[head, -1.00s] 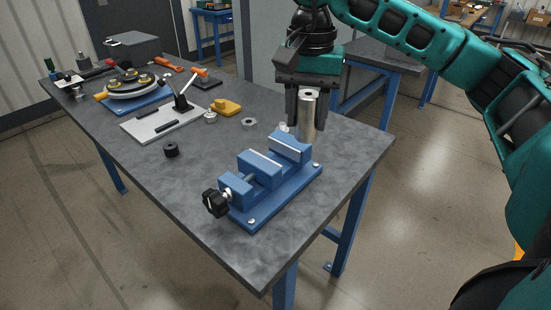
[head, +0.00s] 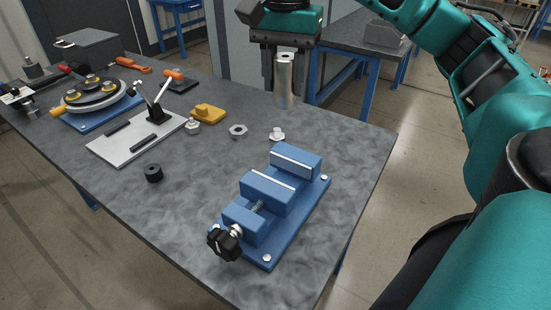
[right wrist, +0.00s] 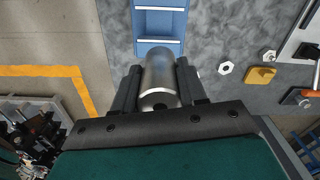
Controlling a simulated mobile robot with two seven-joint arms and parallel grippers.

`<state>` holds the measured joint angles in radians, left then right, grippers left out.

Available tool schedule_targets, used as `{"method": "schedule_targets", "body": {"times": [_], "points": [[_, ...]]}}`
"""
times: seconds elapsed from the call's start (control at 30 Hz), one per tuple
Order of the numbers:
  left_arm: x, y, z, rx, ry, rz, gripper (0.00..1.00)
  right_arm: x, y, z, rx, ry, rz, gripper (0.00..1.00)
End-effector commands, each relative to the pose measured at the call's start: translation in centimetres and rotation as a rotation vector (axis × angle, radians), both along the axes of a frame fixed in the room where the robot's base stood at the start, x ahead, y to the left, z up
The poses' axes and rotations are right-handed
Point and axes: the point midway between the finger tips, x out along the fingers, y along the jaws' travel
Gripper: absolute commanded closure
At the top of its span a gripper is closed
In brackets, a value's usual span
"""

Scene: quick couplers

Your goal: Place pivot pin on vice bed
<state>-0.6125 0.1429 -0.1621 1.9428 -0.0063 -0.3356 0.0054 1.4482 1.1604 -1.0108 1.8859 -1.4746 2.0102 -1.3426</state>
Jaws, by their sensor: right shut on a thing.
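The pivot pin (head: 284,82) is a silver metal cylinder held upright in my right gripper (head: 285,75). It also shows between the two dark fingers in the right wrist view (right wrist: 160,80). The right gripper is shut on it, above the table's far right edge and behind the vice in the head view. The blue vice (head: 270,205) has blocks with pale jaw strips, a bed plate (head: 305,212) and a black knob (head: 224,243). The vice also shows at the top of the right wrist view (right wrist: 159,22). The pin is apart from the vice. My left gripper is not in view.
The grey table (head: 205,240) also bears a toggle clamp on a plate (head: 115,150), a round fixture (head: 92,97), a yellow block (head: 208,113), a black ring (head: 153,173), a hex nut (head: 238,131) and a small flanged part (head: 277,134).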

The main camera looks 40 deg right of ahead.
Motion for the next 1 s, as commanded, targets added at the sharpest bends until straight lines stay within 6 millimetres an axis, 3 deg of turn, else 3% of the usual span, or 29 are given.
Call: {"method": "schedule_targets", "body": {"times": [0.1, 0.5, 1.0], "points": [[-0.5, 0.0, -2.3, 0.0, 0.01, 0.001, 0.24, -0.1, 0.0, -3.1, 0.002, 0.003, 0.001, 1.0], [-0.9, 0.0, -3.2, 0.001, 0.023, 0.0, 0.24, -0.1, 0.0, -11.9, -0.001, 0.002, 0.0, 1.0], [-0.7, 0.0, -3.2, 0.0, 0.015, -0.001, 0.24, 0.0, 0.0, -17.5, 0.001, 0.0, 0.0, 1.0]]}}
